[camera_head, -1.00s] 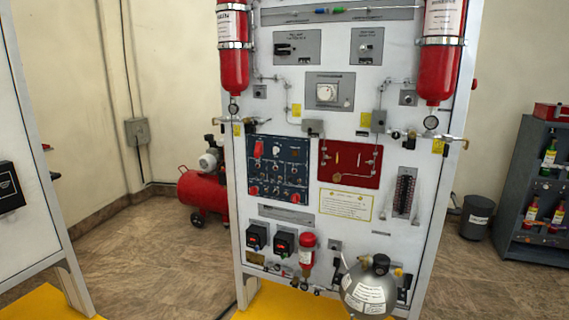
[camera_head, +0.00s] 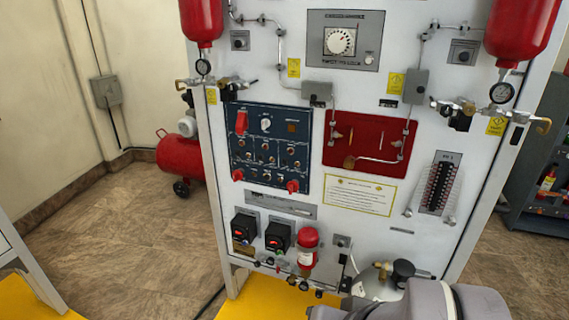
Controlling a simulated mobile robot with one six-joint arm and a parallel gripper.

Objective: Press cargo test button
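The white trainer panel (camera_head: 400,230) stands upright ahead of me. A dark blue control panel (camera_head: 270,157) on its left half carries several switches, knobs and red guards. I cannot read its labels, so I cannot tell which control is the cargo test button. A grey plate with a round white dial (camera_head: 340,41) and a small round button (camera_head: 369,59) sits above; its lettering is too blurred to read surely. Part of my arm shows at the bottom right, in front of the panel's lower edge. My gripper's fingertips cannot be made out.
Red bottles (camera_head: 522,25) hang at the panel's top sides, with gauges and brass valves protruding below. A red plate (camera_head: 365,139) with tubing sits right of the blue panel. A silver cylinder (camera_head: 370,283) stands low, near my arm. Open floor (camera_head: 120,240) lies left.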

